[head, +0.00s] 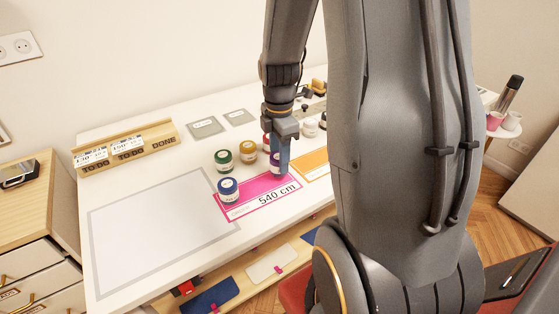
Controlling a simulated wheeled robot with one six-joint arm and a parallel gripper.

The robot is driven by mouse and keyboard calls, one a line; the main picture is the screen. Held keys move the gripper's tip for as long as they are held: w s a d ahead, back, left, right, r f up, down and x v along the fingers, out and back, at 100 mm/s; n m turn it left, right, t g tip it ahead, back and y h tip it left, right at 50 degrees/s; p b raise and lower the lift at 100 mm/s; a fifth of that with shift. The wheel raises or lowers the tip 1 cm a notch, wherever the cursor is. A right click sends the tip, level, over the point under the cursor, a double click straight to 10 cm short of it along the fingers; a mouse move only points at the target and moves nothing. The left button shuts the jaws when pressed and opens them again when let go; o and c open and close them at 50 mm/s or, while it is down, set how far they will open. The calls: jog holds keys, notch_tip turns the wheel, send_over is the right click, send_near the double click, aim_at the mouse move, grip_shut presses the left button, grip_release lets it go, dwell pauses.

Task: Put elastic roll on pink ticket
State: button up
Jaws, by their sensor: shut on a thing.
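The pink ticket (262,197), marked "540 cm", lies flat on the white table. My gripper (283,168) points down over the far right part of this ticket, shut on a purple and white roll (275,172). The fingers partly cover the roll, and I cannot tell if its base touches the ticket. A blue-topped roll (228,190) stands upright at the ticket's left end. The labels are too small to read, so I cannot tell by text which roll is elastic.
Green (223,160) and yellow (248,152) rolls stand behind the ticket, with a red one (266,142) partly hidden by my gripper. An orange ticket (311,163) lies to the right. A large grey-framed area (160,230) at left is empty. A wooden ticket rack (125,150) stands behind.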

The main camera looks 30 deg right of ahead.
jog(key=shift+f, duration=0.8)
jog(key=shift+f, duration=0.1)
jog(key=o, duration=1)
notch_tip(320, 180, up, 12)
jog(key=shift+b, duration=1.15)
jog(key=s+a+f+m, duration=0.2)
jog(key=a+m, duration=0.2)
jog(key=m, duration=0.1)
jog(key=s+a+f+m+t, duration=0.1)
jog(key=s+a+f+m, duration=0.1)
jog(key=m, duration=0.4)
jog(key=s+a+f+m, duration=0.3)
jog(key=a+m, duration=0.2)
jog(key=a, duration=0.2)
jog(key=shift+s+m, duration=0.3)
